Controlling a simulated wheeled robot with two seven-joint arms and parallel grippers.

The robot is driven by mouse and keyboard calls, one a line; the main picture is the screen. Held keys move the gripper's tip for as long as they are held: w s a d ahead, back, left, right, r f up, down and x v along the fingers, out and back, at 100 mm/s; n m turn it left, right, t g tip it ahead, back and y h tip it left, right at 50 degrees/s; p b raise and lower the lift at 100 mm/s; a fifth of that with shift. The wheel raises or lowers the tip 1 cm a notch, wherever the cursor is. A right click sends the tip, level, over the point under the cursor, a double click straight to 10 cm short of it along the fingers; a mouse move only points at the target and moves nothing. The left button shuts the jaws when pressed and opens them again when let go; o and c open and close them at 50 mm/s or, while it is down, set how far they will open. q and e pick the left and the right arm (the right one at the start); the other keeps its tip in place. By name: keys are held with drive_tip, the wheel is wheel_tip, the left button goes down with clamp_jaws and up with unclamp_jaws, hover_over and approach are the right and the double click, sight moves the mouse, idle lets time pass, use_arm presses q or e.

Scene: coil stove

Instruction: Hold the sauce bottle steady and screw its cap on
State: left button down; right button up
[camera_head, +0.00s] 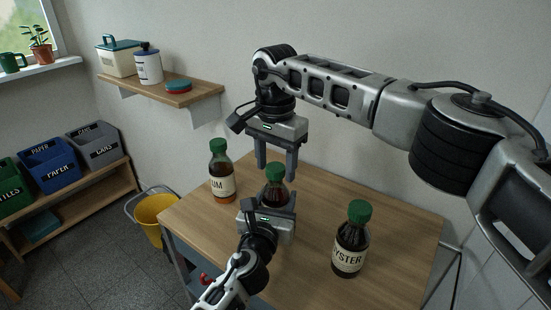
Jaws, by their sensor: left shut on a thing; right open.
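A dark sauce bottle (275,195) with a green cap (276,172) on its top stands upright in the middle of the wooden table. My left gripper (268,208) is shut on this bottle from the front and hides its lower part and label. My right gripper (276,174) is above the bottle, pointing down. Its fingers are open, one on each side of the green cap. I cannot tell whether they touch it, or how tightly the cap sits.
A second green-capped bottle (221,172) stands at the left of the table (300,275), and an oyster sauce bottle (350,245) stands at the right. A yellow bucket (156,214) is on the floor to the left. A wall shelf (186,96) holds containers above.

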drive_tip(key=c, duration=1)
drive_tip(key=m, duration=0.5)
drive_tip(key=shift+m, duration=0.3)
drive_tip(key=m, duration=1.4)
drive_tip(key=shift+m, duration=0.3)
drive_tip(key=m, duration=0.4)
drive_tip(key=shift+m, duration=0.4)
drive_tip(key=m, duration=0.3)
drive_tip(key=o, duration=1.1)
drive_tip(key=shift+o, duration=0.2)
